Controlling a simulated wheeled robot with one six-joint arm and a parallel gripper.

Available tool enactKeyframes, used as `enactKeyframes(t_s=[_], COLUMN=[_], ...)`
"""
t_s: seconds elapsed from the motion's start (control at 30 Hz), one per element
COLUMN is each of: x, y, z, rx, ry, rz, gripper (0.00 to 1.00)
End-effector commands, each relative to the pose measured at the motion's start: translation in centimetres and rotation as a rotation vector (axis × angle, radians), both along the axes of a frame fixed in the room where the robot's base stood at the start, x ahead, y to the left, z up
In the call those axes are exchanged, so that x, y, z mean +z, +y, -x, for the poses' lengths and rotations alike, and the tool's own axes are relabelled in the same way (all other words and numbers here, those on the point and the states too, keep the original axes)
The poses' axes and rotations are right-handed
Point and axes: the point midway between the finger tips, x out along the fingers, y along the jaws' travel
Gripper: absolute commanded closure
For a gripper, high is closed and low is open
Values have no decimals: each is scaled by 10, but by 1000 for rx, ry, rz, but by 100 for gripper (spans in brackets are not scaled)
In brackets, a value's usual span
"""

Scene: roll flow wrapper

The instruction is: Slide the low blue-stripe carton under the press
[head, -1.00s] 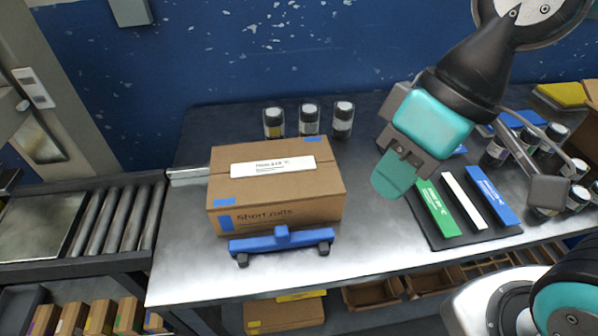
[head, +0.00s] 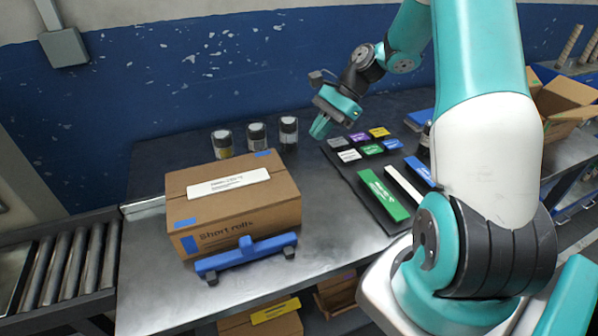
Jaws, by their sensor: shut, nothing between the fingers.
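A low brown carton (head: 225,210) with blue tape patches and a blue mark on its front, printed "Short rolls", sits on the metal table. A white label lies across its top. A blue T-shaped pusher (head: 246,256) with dark feet stands along the carton's front edge; I cannot tell whether they touch. My gripper (head: 320,127) is shut and empty, in the air to the right of the carton and beyond it, near the back of the table. I cannot make out a press in this view.
Several jars (head: 256,136) stand behind the carton. A dark mat (head: 342,171) with coloured blocks lies to the right. A roller conveyor (head: 70,262) adjoins the table's left side. An open box (head: 568,105) stands far right. Bare table lies between carton and mat.

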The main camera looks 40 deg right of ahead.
Motion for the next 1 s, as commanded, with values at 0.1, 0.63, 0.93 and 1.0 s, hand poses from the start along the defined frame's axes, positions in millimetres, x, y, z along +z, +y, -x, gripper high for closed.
enactKeyframes(t_s=[0.1, 0.63, 0.93, 1.0], x=[-29, -87, -111, -112], y=[-43, -19, 25, 32], z=[6, -1, -14, -17], rx=[-191, -297, -295, -296], ry=[97, 161, 158, 157], rz=[-74, -122, -119, -118], gripper=[100, 100, 100, 100])
